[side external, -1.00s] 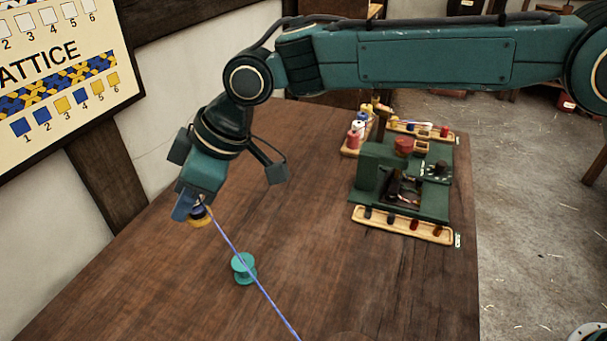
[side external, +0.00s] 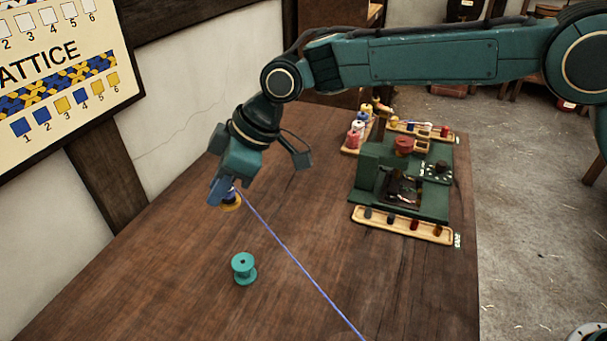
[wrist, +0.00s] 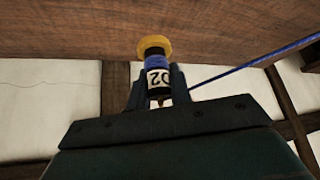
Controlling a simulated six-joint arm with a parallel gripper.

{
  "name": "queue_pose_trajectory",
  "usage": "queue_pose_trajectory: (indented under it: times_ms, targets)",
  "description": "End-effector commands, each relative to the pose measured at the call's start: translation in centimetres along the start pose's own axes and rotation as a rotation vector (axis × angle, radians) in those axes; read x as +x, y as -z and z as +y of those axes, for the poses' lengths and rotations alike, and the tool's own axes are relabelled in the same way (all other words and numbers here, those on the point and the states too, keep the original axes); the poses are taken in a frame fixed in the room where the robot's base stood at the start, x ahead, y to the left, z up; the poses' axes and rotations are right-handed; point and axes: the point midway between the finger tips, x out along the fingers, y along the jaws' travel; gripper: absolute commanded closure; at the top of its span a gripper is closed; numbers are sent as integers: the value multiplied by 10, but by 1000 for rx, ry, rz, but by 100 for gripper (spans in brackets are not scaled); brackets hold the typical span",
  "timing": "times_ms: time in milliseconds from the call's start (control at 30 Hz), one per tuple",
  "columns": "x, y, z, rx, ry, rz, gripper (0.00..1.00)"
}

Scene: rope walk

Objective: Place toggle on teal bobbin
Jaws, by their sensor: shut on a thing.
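The teal bobbin (side external: 243,268) stands upright on the wooden table in the side external view, with nothing on top of it. My gripper (side external: 226,196) is above the table, up and to the left of the bobbin in the picture, and clear of it. It is shut on the toggle (side external: 231,203), which has a yellow end and a dark body. A blue cord (side external: 300,267) runs taut from the toggle toward the lower right.
A green station (side external: 432,205) stands at the right of the table, with a wooden tray (side external: 385,232) of dark pieces along its front. White and red spools stand behind it. A pattern board (side external: 60,85) hangs on the left wall. The table around the bobbin is clear.

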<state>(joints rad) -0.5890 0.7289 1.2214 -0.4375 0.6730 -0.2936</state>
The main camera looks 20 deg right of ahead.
Motion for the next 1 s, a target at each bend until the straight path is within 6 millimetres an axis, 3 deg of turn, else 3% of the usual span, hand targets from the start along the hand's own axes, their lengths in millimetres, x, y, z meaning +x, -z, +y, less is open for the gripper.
queue_pose_trajectory:
  times_ms: [500,1000]
  targets:
    - [79,-51,-1,0,1,-1,100]
    - [97,-63,0,0,0,-1,100]
